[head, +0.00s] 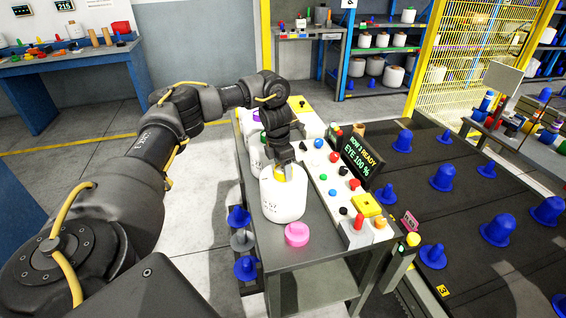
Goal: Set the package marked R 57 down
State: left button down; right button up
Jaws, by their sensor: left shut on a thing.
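The white yarn package (284,203) with dark print, partly readable as 57, is upright at the front of the grey table (325,250). My left gripper (286,170) comes down over its top and is shut on it, at the yellow core. I cannot tell whether the package's base touches the tabletop or hangs just above it. My right gripper is not in view.
More white packages stand behind the held one, one with a purple top (256,115). A control panel with buttons (337,180) and a display (361,157) borders the right. Blue pegs (496,231) stand farther right.

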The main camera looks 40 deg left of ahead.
pick_arm(q)
jog(key=shift+d+r, duration=0.15)
jog(key=shift+r, duration=0.05)
jog(key=shift+f, duration=0.1)
jog(key=c, duration=0.9)
grip_release()
jog(key=shift+f, duration=0.15)
jog(key=o, duration=0.4)
jog(key=shift+s, duration=0.1)
jog(key=shift+r, duration=0.45)
notch_tip(320, 180, up, 11)
jog(key=s+p, duration=0.1)
jog(key=p, duration=0.1)
jog(key=shift+s+a+r, duration=0.15)
jog(key=shift+a+r, duration=0.05)
jog(key=shift+a, duration=0.1)
